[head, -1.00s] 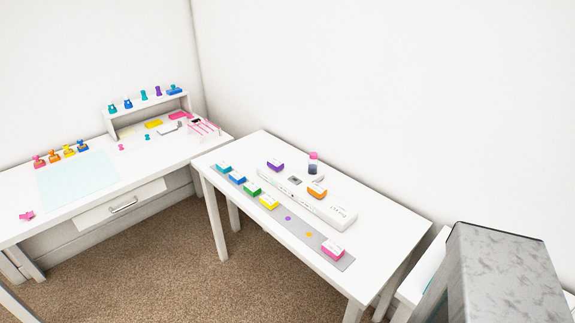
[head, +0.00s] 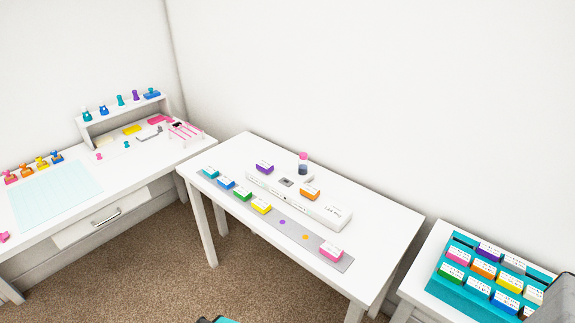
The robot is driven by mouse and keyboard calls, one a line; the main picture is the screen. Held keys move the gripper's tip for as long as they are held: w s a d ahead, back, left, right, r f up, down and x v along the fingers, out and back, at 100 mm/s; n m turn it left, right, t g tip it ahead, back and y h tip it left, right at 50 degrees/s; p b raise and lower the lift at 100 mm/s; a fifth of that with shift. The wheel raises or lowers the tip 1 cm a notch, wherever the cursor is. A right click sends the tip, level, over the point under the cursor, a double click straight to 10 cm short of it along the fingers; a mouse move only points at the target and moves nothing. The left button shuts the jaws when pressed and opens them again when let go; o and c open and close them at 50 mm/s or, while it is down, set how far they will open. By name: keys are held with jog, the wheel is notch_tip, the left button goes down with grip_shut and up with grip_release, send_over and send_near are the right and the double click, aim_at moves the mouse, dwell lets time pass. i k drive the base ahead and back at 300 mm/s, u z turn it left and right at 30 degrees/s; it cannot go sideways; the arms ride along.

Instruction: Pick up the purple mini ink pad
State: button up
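A purple mini ink pad (head: 264,168) with a white top sits on the white middle table (head: 385,235), towards its back left. A second purple-sided pad (head: 487,253) with a white labelled top sits in the back row of a teal tray (head: 462,294) on the right-hand table. My gripper cannot be made out in the head view, so its opening is hidden.
A grey strip (head: 291,234) along the middle table's front holds teal, blue, green, yellow and pink pads, with purple and orange dots between. An orange pad (head: 310,194) and a dark jar (head: 303,169) stand near the purple one. A craft desk (head: 150,177) is at left.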

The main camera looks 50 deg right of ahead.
aim_at(265, 167)
jog(key=z, duration=1.35)
jog(key=k, duration=0.95)
jog(key=u, duration=0.1)
jog(key=i, duration=0.9)
jog(key=z, duration=0.05)
